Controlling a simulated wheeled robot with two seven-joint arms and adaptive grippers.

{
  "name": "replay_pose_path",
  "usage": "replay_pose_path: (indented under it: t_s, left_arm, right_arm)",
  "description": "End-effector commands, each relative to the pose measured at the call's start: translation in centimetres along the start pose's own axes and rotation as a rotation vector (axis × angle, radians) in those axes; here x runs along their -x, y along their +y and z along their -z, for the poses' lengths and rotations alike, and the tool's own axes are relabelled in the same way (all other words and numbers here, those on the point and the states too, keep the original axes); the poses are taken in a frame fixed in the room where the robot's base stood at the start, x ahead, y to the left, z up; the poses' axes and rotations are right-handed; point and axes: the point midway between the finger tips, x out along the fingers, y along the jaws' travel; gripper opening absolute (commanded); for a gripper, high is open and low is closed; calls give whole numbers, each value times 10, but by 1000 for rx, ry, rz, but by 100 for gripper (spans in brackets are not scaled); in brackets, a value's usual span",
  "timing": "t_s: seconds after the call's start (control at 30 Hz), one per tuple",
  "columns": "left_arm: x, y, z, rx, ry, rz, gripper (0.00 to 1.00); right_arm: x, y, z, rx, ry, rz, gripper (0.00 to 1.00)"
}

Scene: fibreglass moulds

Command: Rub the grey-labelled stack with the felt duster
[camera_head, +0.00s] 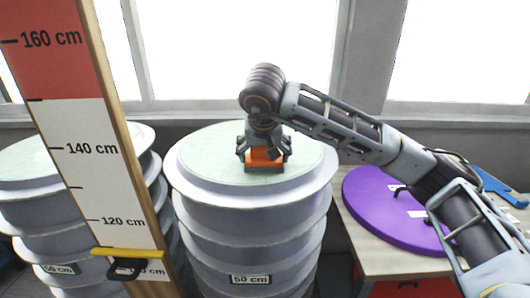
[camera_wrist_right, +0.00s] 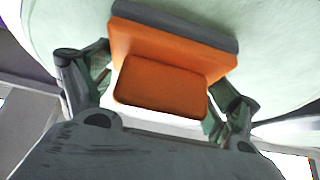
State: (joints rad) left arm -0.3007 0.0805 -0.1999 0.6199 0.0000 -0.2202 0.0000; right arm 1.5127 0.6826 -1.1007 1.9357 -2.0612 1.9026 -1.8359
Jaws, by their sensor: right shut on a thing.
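The felt duster (camera_head: 264,157), an orange block with a dark grey felt layer, is on or just above the pale green top of the middle stack (camera_head: 250,228). This stack of grey ringed moulds bears a "50 cm" label (camera_head: 250,279) with a dark border. My right gripper (camera_head: 264,151) is shut on the duster from above. In the wrist view the orange handle (camera_wrist_right: 160,85) sits between the fingers, felt towards the green surface. A second ringed stack (camera_head: 22,210) stands at left with its own "50 cm" label (camera_head: 60,269); the label tints are hard to compare. My left gripper is out of view.
A tall measuring board (camera_head: 85,150) with a yellow slider (camera_head: 127,252) stands at front left, partly hiding the left stack. At right, a purple disc (camera_head: 385,208) and a blue item (camera_head: 495,187) lie on a workbench (camera_head: 375,257). Windows line the back.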

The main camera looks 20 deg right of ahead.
Motion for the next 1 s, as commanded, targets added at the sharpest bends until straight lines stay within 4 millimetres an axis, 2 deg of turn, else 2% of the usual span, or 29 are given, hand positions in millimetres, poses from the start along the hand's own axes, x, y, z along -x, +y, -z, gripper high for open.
replay_pose_path:
  t_s: [0.33,0.43,0.73,1.0]
  left_arm:
    - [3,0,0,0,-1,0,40]
    - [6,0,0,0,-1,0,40]
    - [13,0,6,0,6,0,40]
    - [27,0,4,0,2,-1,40]
  right_arm:
    - [3,-2,-5,0,-2,-1,66]
    - [22,-3,5,0,3,2,66]
    - [34,-3,7,1,0,1,66]
    - [61,-4,13,2,1,1,66]
